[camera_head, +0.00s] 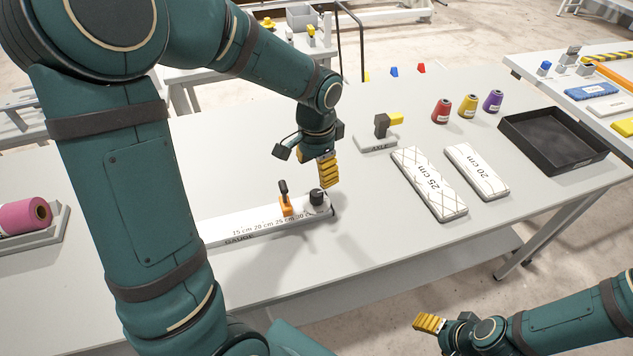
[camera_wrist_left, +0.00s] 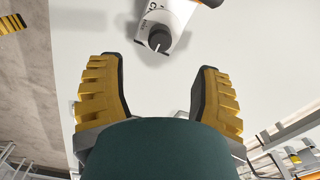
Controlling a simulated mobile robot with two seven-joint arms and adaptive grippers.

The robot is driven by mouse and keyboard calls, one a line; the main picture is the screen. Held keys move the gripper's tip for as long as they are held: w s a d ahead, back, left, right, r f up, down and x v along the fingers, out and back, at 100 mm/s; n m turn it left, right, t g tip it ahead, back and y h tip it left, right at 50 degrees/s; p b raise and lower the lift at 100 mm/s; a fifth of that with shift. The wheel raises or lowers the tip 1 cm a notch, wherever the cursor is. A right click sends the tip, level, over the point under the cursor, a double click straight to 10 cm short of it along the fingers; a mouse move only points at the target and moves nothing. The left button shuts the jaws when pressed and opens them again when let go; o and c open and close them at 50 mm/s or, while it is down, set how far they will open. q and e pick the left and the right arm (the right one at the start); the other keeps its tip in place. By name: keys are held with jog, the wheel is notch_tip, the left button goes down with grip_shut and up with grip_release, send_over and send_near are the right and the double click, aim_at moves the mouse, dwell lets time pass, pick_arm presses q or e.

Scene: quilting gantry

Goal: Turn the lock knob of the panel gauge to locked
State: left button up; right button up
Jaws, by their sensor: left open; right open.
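The panel gauge (camera_head: 255,226) is a long white bar with printed centimetre marks, lying on the grey table. Its black lock knob (camera_head: 317,198) stands at the right end, beside an orange slider (camera_head: 286,206) with a black handle. My left gripper (camera_head: 328,171) is open and hangs just above and behind the knob, apart from it. In the left wrist view the knob (camera_wrist_left: 160,38) lies beyond the space between the two yellow fingers (camera_wrist_left: 158,68). Its lock setting cannot be read. My right gripper (camera_head: 429,323) is open and empty, off the table's front edge.
Behind the gauge stands a block with a yellow part (camera_head: 383,128). To the right lie the 25 cm panel (camera_head: 430,184), the 20 cm panel (camera_head: 477,172) and a black tray (camera_head: 553,142). Thread cones (camera_head: 468,108) stand behind. A pink roll (camera_head: 24,217) is at left.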

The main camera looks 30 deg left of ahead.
pick_arm(q)
jog(key=shift+r, duration=1.25)
jog(key=shift+r, duration=0.1)
